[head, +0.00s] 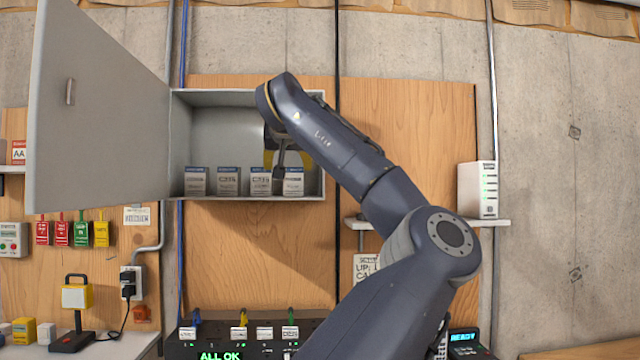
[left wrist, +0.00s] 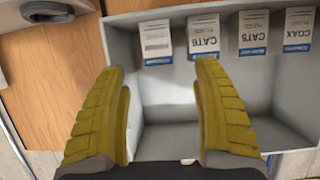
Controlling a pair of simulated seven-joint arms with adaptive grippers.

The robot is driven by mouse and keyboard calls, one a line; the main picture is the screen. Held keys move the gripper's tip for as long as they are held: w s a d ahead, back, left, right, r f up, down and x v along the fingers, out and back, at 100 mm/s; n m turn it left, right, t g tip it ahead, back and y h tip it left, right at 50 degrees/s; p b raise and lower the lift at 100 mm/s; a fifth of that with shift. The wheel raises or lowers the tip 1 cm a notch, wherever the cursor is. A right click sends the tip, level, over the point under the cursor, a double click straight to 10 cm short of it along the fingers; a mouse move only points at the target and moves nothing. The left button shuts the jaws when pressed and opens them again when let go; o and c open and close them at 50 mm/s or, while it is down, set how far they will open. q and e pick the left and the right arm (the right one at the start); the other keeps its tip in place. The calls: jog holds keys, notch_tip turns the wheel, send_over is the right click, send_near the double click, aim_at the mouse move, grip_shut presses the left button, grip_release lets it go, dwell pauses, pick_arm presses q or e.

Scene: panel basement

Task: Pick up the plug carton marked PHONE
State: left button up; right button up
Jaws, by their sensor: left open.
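Several small white cartons with blue bands stand in a row on the floor of the open grey wall cabinet (head: 220,120). In the left wrist view they appear upside down, and three read COAX (left wrist: 297,28), CAT5 (left wrist: 253,32) and CAT6 (left wrist: 204,38). The end carton (left wrist: 156,42) has blurred print that I cannot read as PHONE; it is the rightmost carton in the head view (head: 293,184). My left gripper (left wrist: 161,66) is open and empty inside the cabinet, its yellow fingertips pointing toward that end carton, apart from it. In the head view my arm partly hides the gripper (head: 288,160).
The cabinet door (head: 95,110) is swung open to the left. The CAT6 carton stands close beside the end carton, and the cabinet's right side wall is near on the other side. A white box (head: 478,190) stands on a shelf to the right.

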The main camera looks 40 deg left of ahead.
pick_arm(q)
send_near(293, 180)
jog(key=x, duration=0.7)
jog(key=shift+w+f, duration=0.1)
jog(key=shift+f, duration=0.2)
jog(key=shift+x, duration=2.55)
jog(key=shift+o, duration=0.2)
jog(key=shift+r, duration=0.25)
jog(key=c, duration=1.1)
